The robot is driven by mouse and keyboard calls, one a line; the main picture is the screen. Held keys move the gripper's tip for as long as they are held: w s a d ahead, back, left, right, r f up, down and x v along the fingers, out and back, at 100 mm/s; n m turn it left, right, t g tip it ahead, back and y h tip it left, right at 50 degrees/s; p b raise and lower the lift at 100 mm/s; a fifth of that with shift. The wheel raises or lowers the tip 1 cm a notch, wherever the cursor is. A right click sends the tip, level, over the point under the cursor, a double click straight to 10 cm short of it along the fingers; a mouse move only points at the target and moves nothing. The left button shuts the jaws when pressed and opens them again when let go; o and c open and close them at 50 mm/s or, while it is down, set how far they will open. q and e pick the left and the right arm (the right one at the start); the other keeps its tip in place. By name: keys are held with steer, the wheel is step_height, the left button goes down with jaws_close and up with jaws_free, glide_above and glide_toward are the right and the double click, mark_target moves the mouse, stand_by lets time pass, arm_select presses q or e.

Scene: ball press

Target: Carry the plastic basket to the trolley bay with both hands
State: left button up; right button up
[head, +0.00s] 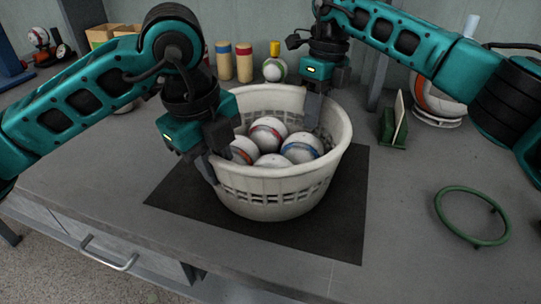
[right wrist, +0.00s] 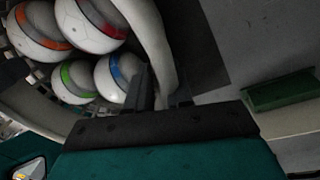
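The white plastic basket (head: 275,190) stands upright on a dark mat on the grey worktop. It holds several white balls with coloured bands (head: 302,147). My left gripper (head: 213,158) is at the basket's left rim, one finger inside and one outside, and looks shut on it. My right gripper (head: 314,104) is at the back right rim. In the right wrist view the rim (right wrist: 150,35) passes between my right fingers (right wrist: 160,92), which sit close on both sides. I see no clear gap under the basket. I cannot identify a trolley bay.
The dark mat (head: 340,225) lies under the basket. Coloured cylinders (head: 244,62) and a ball (head: 274,69) stand at the back.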

arm_select(q)
steer(key=shift+f, duration=0.6)
arm_select(e)
steer(key=shift+f, duration=0.6)
arm_select(q)
steer(key=shift+c, duration=0.3)
arm_select(e)
steer(key=shift+c, duration=0.3)
arm_select(q)
jaws_close()
arm_select(e)
jaws_close()
steer(key=shift+r, duration=0.1)
